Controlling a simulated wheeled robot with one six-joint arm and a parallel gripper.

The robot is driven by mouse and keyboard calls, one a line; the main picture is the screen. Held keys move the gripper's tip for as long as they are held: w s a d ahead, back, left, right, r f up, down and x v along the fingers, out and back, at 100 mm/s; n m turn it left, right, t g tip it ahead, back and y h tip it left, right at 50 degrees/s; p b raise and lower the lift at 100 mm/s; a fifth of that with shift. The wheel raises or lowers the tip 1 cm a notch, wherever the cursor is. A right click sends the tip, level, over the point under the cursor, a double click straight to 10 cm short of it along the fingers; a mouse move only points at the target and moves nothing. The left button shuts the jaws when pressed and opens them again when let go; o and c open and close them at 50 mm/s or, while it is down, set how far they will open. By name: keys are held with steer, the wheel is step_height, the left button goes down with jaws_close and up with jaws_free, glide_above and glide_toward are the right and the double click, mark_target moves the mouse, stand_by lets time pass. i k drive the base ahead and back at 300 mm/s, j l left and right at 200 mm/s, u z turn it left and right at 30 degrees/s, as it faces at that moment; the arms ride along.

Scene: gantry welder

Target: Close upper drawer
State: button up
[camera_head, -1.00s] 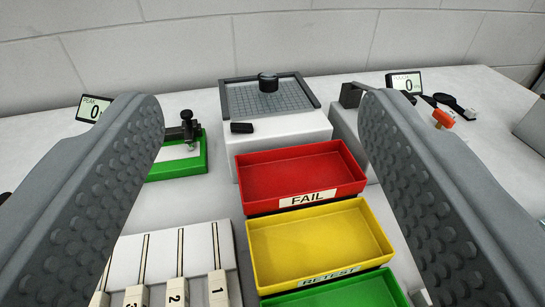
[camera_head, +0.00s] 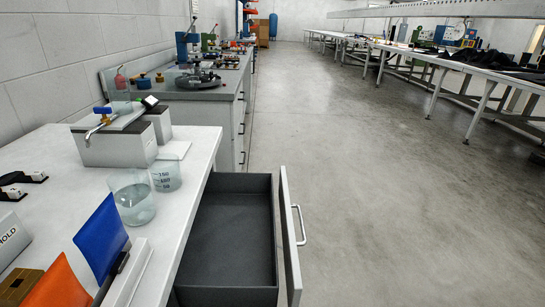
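The upper drawer (camera_head: 232,243) stands pulled out from the right side of the white table (camera_head: 55,152). It is dark grey inside and looks empty. Its pale front panel (camera_head: 291,245) faces right and carries a metal bar handle (camera_head: 301,225). The lower end of the drawer is cut off by the picture's bottom edge. My gripper does not show in this view, so its distance from the handle cannot be seen.
Beakers (camera_head: 133,200), a grey box with a tap (camera_head: 116,140), and blue (camera_head: 101,238) and orange (camera_head: 57,285) pieces stand on the table. A grey bench (camera_head: 200,95) lies beyond. The concrete floor (camera_head: 390,180) right of the drawer is clear. Long tables (camera_head: 455,68) line the far right.

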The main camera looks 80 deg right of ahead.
mark_target(229, 258)
steer(key=z, duration=2.1)
